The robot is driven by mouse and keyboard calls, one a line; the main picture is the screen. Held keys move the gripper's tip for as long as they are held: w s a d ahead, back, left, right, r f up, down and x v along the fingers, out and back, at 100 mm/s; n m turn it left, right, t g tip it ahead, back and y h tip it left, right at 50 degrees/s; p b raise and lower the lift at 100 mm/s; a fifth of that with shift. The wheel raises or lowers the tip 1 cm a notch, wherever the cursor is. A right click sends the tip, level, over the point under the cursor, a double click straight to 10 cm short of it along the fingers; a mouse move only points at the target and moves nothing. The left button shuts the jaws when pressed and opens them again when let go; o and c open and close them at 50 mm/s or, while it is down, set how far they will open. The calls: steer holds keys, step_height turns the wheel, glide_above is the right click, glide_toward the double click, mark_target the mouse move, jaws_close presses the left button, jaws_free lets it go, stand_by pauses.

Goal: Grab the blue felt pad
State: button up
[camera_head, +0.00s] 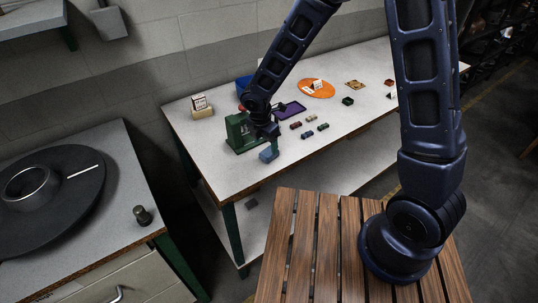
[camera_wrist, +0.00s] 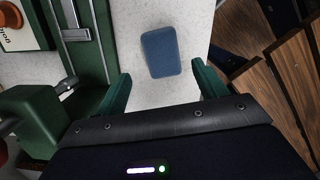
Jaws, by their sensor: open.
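The blue felt pad (camera_head: 269,154) lies flat on the grey table top, close to its front edge. In the wrist view the pad (camera_wrist: 160,52) is a rounded blue block, apart from the fingers and ahead of the gap between them. My gripper (camera_wrist: 160,84) is open, with its two green fingers spread and nothing between them. In the head view my gripper (camera_head: 268,136) is just above and behind the pad, partly hidden by its own wrist.
A green press (camera_head: 238,132) stands close to the left of my gripper and shows in the wrist view (camera_wrist: 85,45). Behind are a purple tray (camera_head: 291,109), an orange disc (camera_head: 322,91) and several small blocks (camera_head: 308,134). The front right of the table (camera_head: 300,152) is clear.

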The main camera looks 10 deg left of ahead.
mark_target(269, 151)
steer(key=shift+w+d+f, duration=0.15)
steer(key=shift+d+f, duration=0.05)
steer(key=shift+f, duration=0.65)
steer(key=shift+w+d+f, duration=0.1)
steer(key=shift+d+f, duration=0.05)
steer(key=shift+f, duration=0.7)
steer(key=shift+w+d+f, duration=0.15)
steer(key=shift+d+f, duration=0.05)
steer(key=shift+f, duration=0.65)
steer(key=c, duration=1.1)
